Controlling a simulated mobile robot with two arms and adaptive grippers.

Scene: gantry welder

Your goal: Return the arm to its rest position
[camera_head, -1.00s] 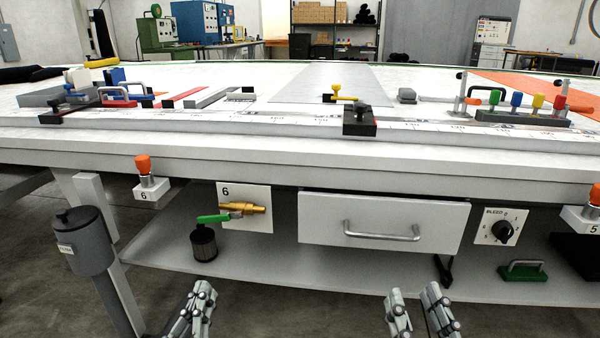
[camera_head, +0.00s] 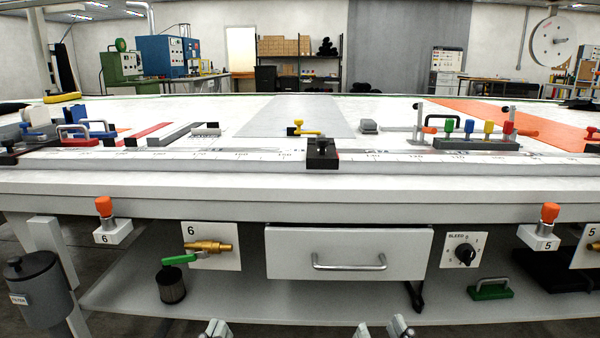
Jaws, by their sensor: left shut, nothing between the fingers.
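My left gripper (camera_head: 215,330) shows only as tips at the bottom edge, left of the drawer's middle. It is shut and holds nothing. My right gripper (camera_head: 381,330) shows at the bottom edge below the drawer, with its two fingers apart and nothing visible between them. Most of both grippers and the arms are out of the picture. Both are low in front of the white bench (camera_head: 180,207), apart from its drawer (camera_head: 349,245).
A grey canister (camera_head: 42,290) hangs at the left leg. Orange-capped buttons (camera_head: 104,208) and (camera_head: 550,213), a brass valve (camera_head: 207,247) and a bleed knob (camera_head: 465,254) line the bench front.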

